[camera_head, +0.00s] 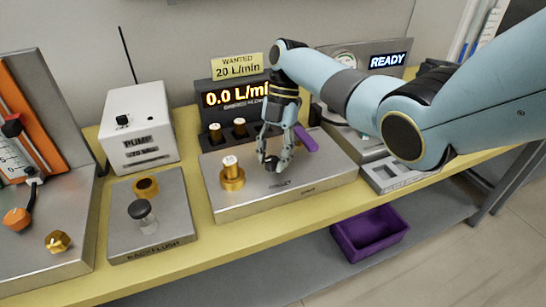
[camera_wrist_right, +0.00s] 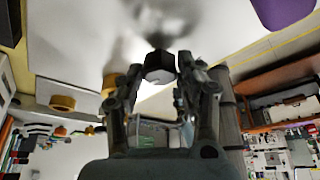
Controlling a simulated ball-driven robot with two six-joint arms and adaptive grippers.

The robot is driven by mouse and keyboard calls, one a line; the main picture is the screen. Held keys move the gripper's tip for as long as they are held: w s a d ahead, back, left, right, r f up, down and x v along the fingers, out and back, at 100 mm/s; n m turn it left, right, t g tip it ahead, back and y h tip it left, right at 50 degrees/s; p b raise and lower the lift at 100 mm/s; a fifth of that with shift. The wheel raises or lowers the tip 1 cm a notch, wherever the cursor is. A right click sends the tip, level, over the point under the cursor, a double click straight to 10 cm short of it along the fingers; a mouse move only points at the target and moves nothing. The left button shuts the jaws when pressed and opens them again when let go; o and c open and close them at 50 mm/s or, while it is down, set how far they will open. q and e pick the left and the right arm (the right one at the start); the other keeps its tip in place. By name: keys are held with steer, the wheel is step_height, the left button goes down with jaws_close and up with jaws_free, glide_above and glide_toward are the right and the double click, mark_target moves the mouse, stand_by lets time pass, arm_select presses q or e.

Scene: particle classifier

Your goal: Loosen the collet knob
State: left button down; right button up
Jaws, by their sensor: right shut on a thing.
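The collet knob (camera_head: 271,163) is a small dark knob on the silver metal block (camera_head: 330,178) on the yellow bench. My right gripper (camera_head: 276,158) reaches down from above with its fingers around the knob. In the right wrist view the dark, faceted knob (camera_wrist_right: 159,67) sits between the fingertips of my right gripper (camera_wrist_right: 158,75), which is shut on it. The fingers partly hide the knob in the head view. My left gripper is not in view.
A brass fitting (camera_head: 232,176) stands on the block left of the knob, and a purple lever (camera_head: 305,138) lies behind right. A display reads 0.0 L/min (camera_head: 237,98). The white pump box (camera_head: 138,125) stands left; a purple bin (camera_head: 370,234) sits on the lower shelf.

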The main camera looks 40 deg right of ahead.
stand_by(0.3)
steer(key=o, duration=1.1)
steer(key=shift+o, duration=0.2)
steer(key=v, duration=0.7)
steer(key=shift+r, duration=0.2)
steer(key=shift+d, duration=0.1)
